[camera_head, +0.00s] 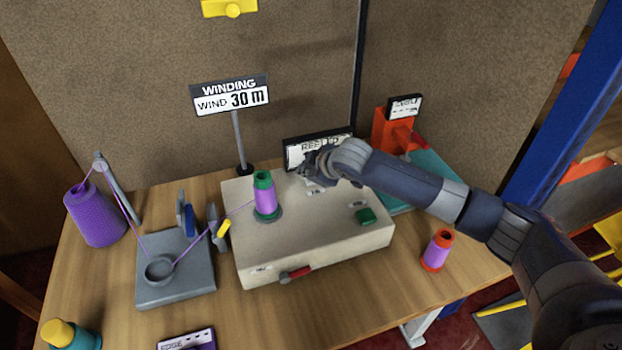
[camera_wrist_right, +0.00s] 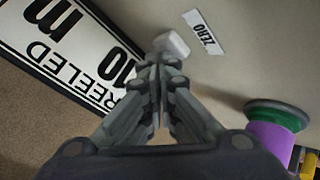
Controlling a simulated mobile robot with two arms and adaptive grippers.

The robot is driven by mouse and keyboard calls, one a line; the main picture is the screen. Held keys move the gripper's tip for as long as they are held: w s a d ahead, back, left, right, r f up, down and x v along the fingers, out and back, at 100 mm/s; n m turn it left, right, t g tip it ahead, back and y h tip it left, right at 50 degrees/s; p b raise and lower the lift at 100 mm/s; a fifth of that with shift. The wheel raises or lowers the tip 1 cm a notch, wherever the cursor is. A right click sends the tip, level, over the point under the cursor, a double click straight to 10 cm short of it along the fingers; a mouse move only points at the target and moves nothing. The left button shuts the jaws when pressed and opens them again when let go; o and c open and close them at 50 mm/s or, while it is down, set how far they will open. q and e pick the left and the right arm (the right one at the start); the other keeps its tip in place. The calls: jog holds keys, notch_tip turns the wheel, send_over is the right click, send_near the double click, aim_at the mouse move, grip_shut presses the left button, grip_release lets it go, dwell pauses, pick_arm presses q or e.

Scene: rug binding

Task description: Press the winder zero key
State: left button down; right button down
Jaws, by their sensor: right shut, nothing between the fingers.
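The beige winder (camera_head: 320,235) stands on the wooden table, with a purple spool (camera_head: 265,195) with green ends upright on it. In the right wrist view the white zero key (camera_wrist_right: 172,45) sits beside a label (camera_wrist_right: 204,32) reading ZERO. My right gripper (camera_head: 316,172) is over the back of the winder, shut and empty. In the right wrist view its fingertips (camera_wrist_right: 160,62) overlap the near side of the key; I cannot tell whether they touch it. In the head view the gripper hides the key. My left gripper is in neither view.
A display (camera_wrist_right: 85,55) reading REELED 10 m stands behind the winder. The winder also has a green button (camera_head: 365,216) and a red lever (camera_head: 297,273). A purple cone (camera_head: 95,215) feeds thread through a grey tension unit (camera_head: 175,270). An orange-ended spool (camera_head: 437,250) stands right.

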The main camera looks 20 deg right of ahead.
jog(key=shift+f, duration=0.3)
dwell(0.4)
jog(key=shift+r+p, duration=0.9)
jog(key=shift+p, duration=0.25)
notch_tip(320, 180, up, 5)
jog(key=p, duration=0.5)
jog(key=shift+s+f, duration=0.1)
dwell(0.4)
